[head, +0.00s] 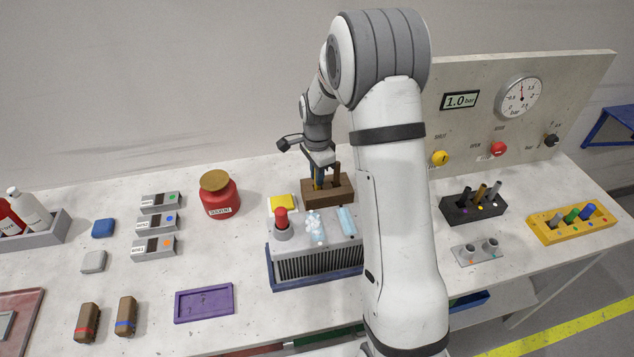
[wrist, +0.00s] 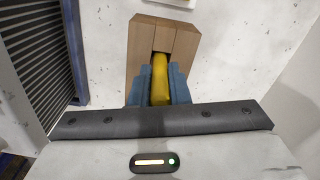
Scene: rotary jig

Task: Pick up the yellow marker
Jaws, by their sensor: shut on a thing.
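The yellow marker (wrist: 159,82) shows in the wrist view between the blue fingers of my gripper (wrist: 158,88), which is shut on it. Its far end meets the middle of a brown wooden holder (wrist: 140,50); I cannot tell whether it is still seated in a slot. In the head view my gripper (head: 318,178) points down at the left part of the wooden holder (head: 335,195). A dark brown item (head: 337,170) stands upright at the holder's right. The marker itself is hard to make out in the head view.
A grey finned box (head: 315,265) stands in front of the holder, with a red-topped item (head: 281,218) on it. A red solvent jar (head: 220,197) is to the left. A black holder (head: 458,212) with several markers is to the right. A gauge panel (head: 560,85) stands behind.

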